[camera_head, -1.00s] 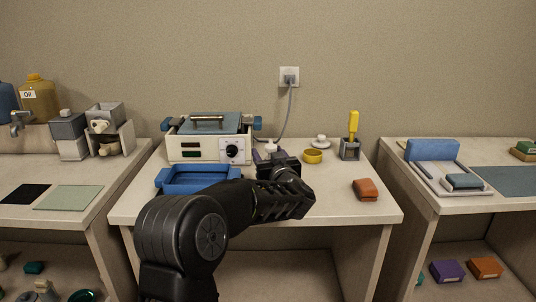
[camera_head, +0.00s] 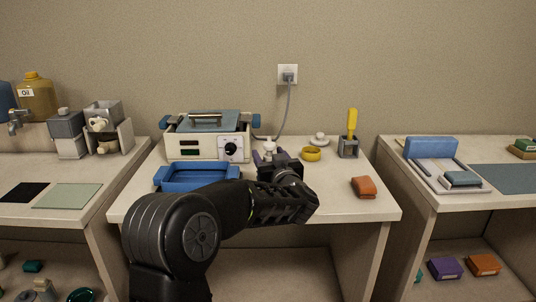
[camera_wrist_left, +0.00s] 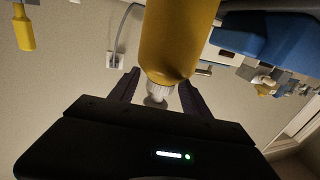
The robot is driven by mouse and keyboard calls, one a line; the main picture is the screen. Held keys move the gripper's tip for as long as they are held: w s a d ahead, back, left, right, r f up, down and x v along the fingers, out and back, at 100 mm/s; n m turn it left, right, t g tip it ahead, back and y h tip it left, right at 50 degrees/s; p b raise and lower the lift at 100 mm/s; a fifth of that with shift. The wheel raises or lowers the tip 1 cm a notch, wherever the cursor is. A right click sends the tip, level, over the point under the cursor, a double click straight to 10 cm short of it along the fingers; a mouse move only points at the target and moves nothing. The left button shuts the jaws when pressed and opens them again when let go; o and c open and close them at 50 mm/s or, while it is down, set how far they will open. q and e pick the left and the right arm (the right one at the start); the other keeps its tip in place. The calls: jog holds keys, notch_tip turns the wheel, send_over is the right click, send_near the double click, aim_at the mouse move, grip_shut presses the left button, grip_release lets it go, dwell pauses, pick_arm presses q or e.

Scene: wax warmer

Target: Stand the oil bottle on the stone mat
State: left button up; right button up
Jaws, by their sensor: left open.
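The oil bottle (camera_wrist_left: 178,45), amber-yellow with a white cap, fills the top middle of the left wrist view. Flat mats lie on the side tables: a black one (camera_head: 24,192), a pale green one (camera_head: 68,196) and a blue-grey one (camera_head: 508,179). I cannot tell which is stone.
The wax warmer (camera_head: 209,136) stands behind a blue tray (camera_head: 197,178). A yellow ring (camera_head: 311,154), a grey holder with a yellow-handled tool (camera_head: 349,146) and an orange block (camera_head: 363,187) are to the right. Gaps separate the tables. The middle table's front right is mostly clear.

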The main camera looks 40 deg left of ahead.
pick_arm(q)
jog(key=v, duration=0.5)
jog(key=shift+s+d, duration=0.1)
jog(key=shift+d, duration=0.05)
dwell(0.8)
jog(key=v, duration=0.8)
dwell(0.3)
dwell(0.7)
